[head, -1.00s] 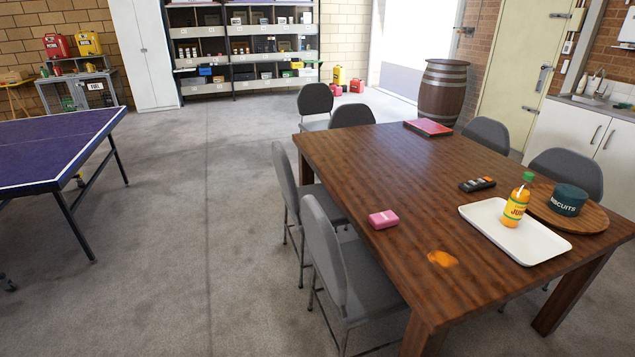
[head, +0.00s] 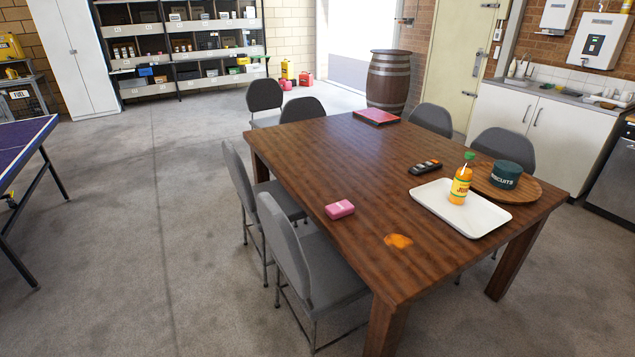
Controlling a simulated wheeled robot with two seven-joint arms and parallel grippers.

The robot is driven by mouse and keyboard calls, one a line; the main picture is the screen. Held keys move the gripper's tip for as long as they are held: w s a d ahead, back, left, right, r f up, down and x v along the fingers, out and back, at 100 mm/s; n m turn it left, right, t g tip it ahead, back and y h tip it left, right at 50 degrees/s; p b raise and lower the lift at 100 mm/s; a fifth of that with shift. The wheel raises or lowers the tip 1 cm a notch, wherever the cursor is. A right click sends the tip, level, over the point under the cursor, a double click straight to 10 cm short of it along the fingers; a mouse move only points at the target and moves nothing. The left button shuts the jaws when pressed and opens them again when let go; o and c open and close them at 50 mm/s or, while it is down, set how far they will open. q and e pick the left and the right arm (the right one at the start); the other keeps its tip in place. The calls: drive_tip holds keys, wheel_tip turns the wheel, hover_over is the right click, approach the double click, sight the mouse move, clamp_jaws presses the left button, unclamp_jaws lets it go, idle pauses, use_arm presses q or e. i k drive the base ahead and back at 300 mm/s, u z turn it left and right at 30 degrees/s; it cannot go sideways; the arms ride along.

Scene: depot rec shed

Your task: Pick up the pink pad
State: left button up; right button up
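The pink pad (head: 340,209) is a small, thick block lying on the near left part of the brown wooden table (head: 330,150), close to its left edge. An orange spill (head: 398,241) is on the tabletop to its right and nearer to me. Nothing touches the pad. Neither of my grippers shows in the head view.
Grey chairs line the table's left side, two near ones (head: 290,250) close to the pad. A white tray (head: 478,226) with a juice bottle (head: 461,180), a remote (head: 425,167) and a biscuit tin (head: 506,174) stand right. Open floor (head: 140,250) lies left, before the ping-pong table (head: 22,140).

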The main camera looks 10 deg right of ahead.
sight(343, 208)
drive_tip(key=u, duration=2.9)
drive_tip(key=k, duration=1.5)
drive_tip(key=z, duration=1.7)
drive_tip(key=i, duration=0.5)
drive_tip(key=u, duration=0.1)
